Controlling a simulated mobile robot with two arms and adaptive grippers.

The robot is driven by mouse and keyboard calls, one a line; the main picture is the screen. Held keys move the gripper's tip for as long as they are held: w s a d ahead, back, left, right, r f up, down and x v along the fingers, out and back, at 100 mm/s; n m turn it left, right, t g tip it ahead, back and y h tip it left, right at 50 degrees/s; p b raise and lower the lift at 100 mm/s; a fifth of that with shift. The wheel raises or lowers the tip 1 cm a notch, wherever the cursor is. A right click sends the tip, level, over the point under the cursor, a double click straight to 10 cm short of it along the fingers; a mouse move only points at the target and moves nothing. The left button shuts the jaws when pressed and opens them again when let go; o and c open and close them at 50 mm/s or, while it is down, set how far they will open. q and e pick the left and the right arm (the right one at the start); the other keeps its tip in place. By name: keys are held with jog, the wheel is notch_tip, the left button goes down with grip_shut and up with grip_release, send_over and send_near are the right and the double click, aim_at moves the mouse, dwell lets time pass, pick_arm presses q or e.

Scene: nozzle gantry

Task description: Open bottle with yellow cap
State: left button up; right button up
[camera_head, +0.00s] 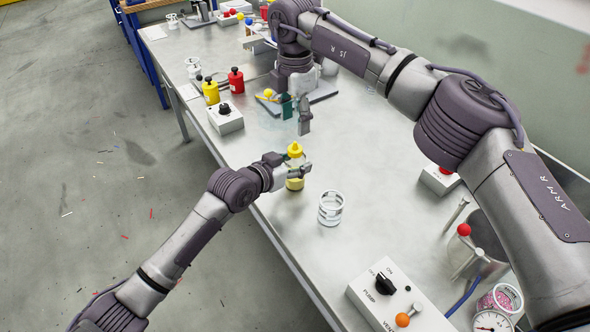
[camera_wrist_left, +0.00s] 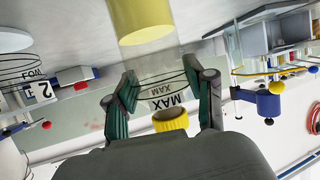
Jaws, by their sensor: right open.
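The bottle with the yellow cap (camera_head: 295,150) stands upright near the table's left edge in the head view, with yellow contents low in it. My left gripper (camera_head: 291,168) is shut around its middle. In the left wrist view, which is upside down, the clear bottle with a MAX mark (camera_wrist_left: 163,90) sits between the green-padded fingers. Its yellow cap (camera_wrist_left: 170,119) is below them and its yellow contents (camera_wrist_left: 140,18) are at the top. My right gripper (camera_head: 296,112) is open and empty, behind and above the cap, with its fingers pointing down.
A clear ringed glass (camera_head: 331,208) stands just right of the bottle. A pump control box (camera_head: 395,295) is at the front. Red (camera_head: 236,80) and yellow (camera_head: 211,91) bottles and a knob box (camera_head: 225,118) stand behind on the left. The middle of the table is clear.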

aim_at(295, 142)
pick_arm(q)
grip_shut()
pick_arm(e)
jog(key=shift+f, duration=4)
